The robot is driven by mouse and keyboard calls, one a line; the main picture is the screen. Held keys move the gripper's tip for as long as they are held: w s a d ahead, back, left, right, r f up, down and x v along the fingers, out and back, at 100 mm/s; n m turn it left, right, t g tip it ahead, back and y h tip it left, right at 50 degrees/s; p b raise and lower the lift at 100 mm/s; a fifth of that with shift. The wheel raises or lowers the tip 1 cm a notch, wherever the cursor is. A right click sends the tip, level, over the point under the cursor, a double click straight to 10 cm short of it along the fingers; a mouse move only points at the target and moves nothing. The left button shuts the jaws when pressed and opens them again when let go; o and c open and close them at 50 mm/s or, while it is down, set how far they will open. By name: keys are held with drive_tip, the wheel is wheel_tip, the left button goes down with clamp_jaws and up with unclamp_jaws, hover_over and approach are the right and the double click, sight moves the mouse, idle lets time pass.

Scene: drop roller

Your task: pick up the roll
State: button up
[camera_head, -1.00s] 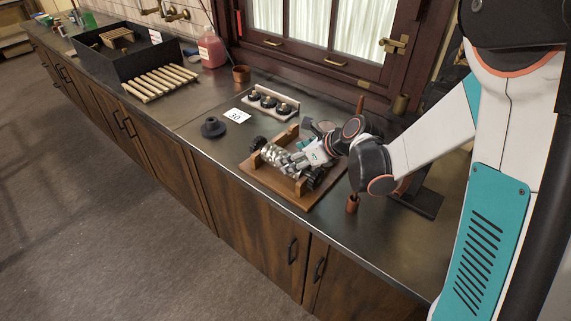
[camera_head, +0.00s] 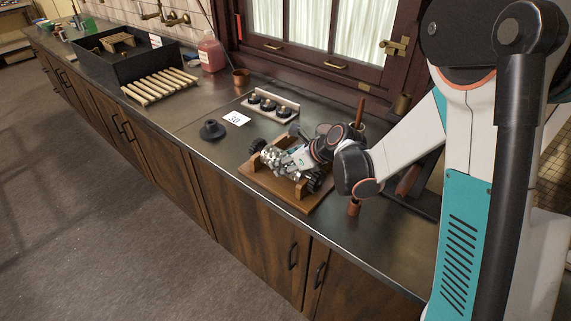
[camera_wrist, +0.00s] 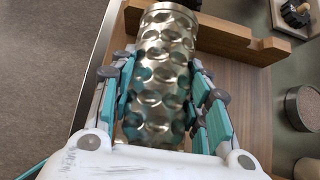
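The roll (camera_head: 272,158) is a shiny, dimpled metal cylinder with dark round ends. It lies along the wooden stand (camera_head: 300,200) on the counter. In the wrist view the roll (camera_wrist: 163,75) runs up the middle of the picture. My gripper (camera_head: 293,160) is over the roll, and its teal fingers (camera_wrist: 165,90) lie one on each side of it. Both pads are very near the metal or touching it; I cannot tell whether they press on it. The roll's near underside is hidden by my gripper.
A black disc with a knob (camera_head: 212,130) and a card marked 30 (camera_head: 236,118) lie left of the stand. Behind are a rack of dark knobs (camera_head: 270,104) and a copper cup (camera_head: 241,77). A slatted wooden rack (camera_head: 160,83) stands farther left. A small brown cylinder (camera_head: 354,207) is close right.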

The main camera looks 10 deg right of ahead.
clamp_jaws()
drive_tip(key=shift+r, duration=0.1)
drive_tip(key=shift+r, duration=0.25)
wheel_tip(320, 180, up, 19)
drive_tip(key=p, duration=0.7)
drive_tip(key=shift+r, duration=0.2)
drive_tip(key=shift+d, duration=0.1)
